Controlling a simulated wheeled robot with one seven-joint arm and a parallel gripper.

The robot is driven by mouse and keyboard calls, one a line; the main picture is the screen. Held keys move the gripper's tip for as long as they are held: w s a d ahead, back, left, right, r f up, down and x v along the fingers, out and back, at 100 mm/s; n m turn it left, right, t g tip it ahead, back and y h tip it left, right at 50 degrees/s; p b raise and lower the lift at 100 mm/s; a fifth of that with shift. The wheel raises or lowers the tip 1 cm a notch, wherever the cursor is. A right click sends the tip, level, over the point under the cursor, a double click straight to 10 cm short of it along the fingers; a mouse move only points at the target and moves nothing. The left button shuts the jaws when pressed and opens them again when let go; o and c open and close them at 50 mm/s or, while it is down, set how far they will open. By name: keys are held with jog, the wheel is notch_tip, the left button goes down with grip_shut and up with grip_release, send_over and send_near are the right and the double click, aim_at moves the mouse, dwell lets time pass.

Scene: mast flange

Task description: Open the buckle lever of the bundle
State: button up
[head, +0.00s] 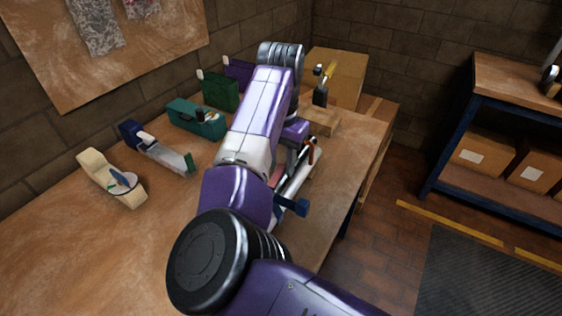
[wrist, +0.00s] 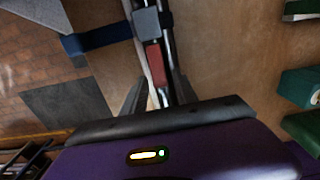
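The bundle of pale and dark rods (head: 298,182) lies on the workbench near its right edge, partly hidden by my arm. In the wrist view the rods (wrist: 170,62) run away from my gripper. A grey buckle (wrist: 147,23) sits on them, with a red lever (wrist: 155,64) lying along the rods on the near side. A blue strap (wrist: 97,38) sticks out to the left. My gripper (wrist: 159,88) is open, its dark fingers on either side of the rods just short of the lever. I cannot tell whether they touch anything.
On the workbench (head: 75,240), tape dispensers, including a cream one (head: 108,178) and a teal one (head: 195,118), stand left of my arm. A cardboard box (head: 338,75) stands at the back. A blue-framed shelf (head: 510,120) stands right, across open floor.

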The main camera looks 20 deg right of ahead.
aim_at(279, 170)
grip_shut()
jog(key=shift+a+r, duration=0.1)
jog(key=shift+s+a+r+t+h+p, duration=0.2)
jog(key=shift+s+r+t+h+p, duration=0.1)
jog(key=shift+t+h+p, duration=0.3)
jog(key=shift+s+a+r+t+h, duration=0.15)
jog(key=shift+s+a+t+h, duration=0.15)
jog(key=shift+h, duration=0.25)
jog(key=shift+s+a+r+t+h, duration=0.1)
jog(key=shift+a+t+h, duration=0.05)
jog(key=shift+t+h, duration=0.35)
jog(key=t+h, duration=0.1)
jog(key=s+a+t+h+b, duration=0.1)
jog(key=h, duration=0.1)
jog(key=shift+a+r, duration=0.2)
jog(key=shift+a, duration=0.05)
jog(key=a+t+h+b, duration=0.1)
jog(key=s+t+h+b, duration=0.1)
jog(key=b, duration=0.1)
jog(key=shift+s+a+h, duration=0.1)
jog(key=shift+a+h, duration=0.25)
jog(key=shift+s+a+r+t+h+b, duration=0.15)
jog(key=shift+s+a+t+h+b, duration=0.15)
jog(key=shift+t+h+b, duration=0.45)
